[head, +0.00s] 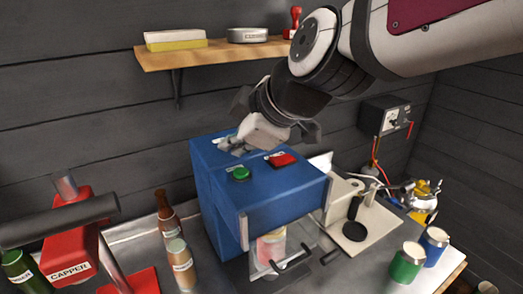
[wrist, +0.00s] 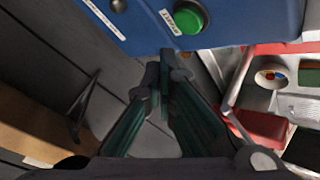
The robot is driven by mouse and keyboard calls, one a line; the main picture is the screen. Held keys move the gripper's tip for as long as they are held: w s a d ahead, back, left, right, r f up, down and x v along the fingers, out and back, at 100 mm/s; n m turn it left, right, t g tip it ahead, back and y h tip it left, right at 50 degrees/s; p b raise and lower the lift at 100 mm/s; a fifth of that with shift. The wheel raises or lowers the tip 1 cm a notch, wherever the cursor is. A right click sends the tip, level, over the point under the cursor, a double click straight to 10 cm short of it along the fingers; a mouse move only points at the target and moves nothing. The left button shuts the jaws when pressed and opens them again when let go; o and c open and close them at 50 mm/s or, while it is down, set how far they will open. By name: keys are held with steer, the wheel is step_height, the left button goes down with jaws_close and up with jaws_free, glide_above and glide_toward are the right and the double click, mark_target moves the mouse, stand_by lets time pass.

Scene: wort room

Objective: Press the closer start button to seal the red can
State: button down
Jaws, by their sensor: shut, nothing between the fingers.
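The closer is a blue machine (head: 275,197) in the middle of the head view. Its round green button (head: 241,174) sits on top with a small label beside it, and shows at the top of the wrist view (wrist: 190,17). A red can (head: 270,246) stands under the closer's head, seen pale through a clear guard. My gripper is above and behind the closer in the head view, its fingertips not clear there. In the wrist view my gripper (wrist: 164,72) is shut and empty, its tips near the blue housing's edge, apart from the green button.
A red button (head: 282,160) is on the closer's top, right of the green one. A red capper (head: 72,250) and bottles (head: 167,217) stand left. A cream machine (head: 350,220) and green and blue cans (head: 407,263) are right. A shelf (head: 215,52) hangs behind.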

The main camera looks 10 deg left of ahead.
mark_target(239, 173)
steer(key=shift+w+f+b, duration=0.1)
steer(key=shift+f+b, duration=0.35)
steer(key=shift+f, duration=0.6)
steer(key=shift+f, duration=0.1)
stand_by(0.7)
steer(key=shift+f+b, duration=0.3)
steer(key=shift+b, duration=0.1)
steer(key=shift+f+b, duration=0.35)
steer(key=shift+f, duration=0.05)
stand_by(0.6)
steer(key=shift+r, duration=0.85)
steer(key=shift+r+p, duration=0.8)
steer(key=shift+r, duration=1.7)
